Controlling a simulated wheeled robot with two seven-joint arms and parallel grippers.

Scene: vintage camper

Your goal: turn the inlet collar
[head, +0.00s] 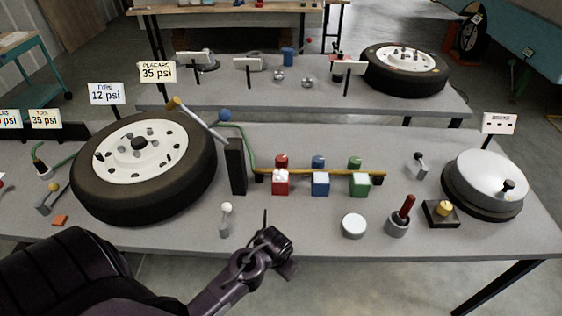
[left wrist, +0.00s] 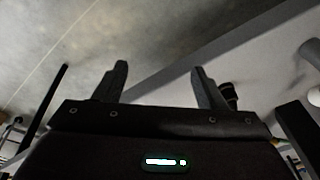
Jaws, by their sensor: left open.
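No part is labelled as the inlet collar, and I cannot tell which one it is. Small candidates on the front bench are a yellow knob on a dark square base (head: 442,212), a white round cap (head: 354,225) and a white-knobbed grey post (head: 225,218). My left gripper (head: 276,250) is at the bench's front edge, right of the post and left of the white cap, apart from both. In the left wrist view my left gripper (left wrist: 160,82) has its two fingers spread, with nothing between them. My right gripper is in neither view.
A second bench stands behind.

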